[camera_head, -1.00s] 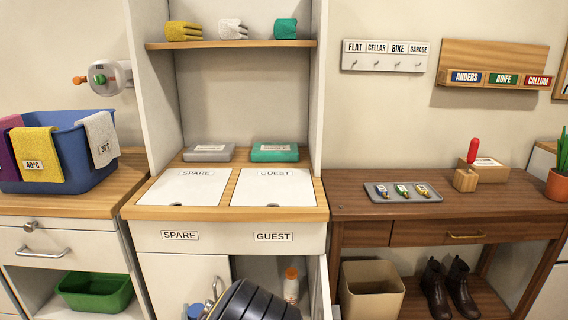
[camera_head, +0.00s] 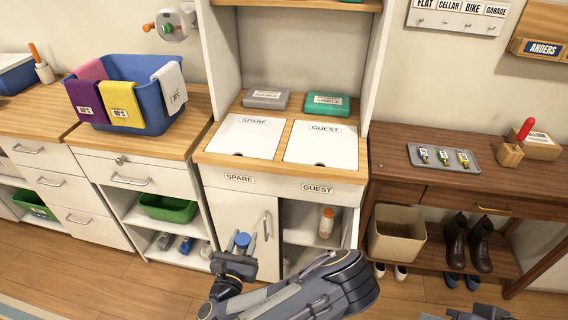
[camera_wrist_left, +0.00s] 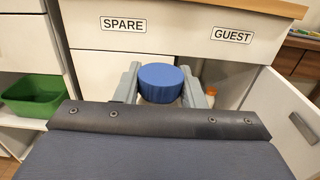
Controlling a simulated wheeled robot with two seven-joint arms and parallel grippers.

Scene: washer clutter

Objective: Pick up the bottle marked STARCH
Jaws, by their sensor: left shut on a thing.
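My left gripper (camera_head: 245,246) is in front of the cabinet under the SPARE and GUEST lids. It is shut on a blue-capped bottle (camera_head: 242,239). The round blue cap (camera_wrist_left: 160,80) shows between the two fingers in the left wrist view. The bottle's body and any label are hidden, so I cannot read whether it says STARCH. A white bottle with an orange cap (camera_head: 326,222) stands inside the open right side of the cabinet, its label too small to read.
The left cabinet door (camera_head: 240,222) is closed. The open right door (camera_wrist_left: 290,115) stands out to the right of my left gripper. A green tub (camera_head: 168,208) is on the shelf to the left. The wooden floor in front is mostly clear.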

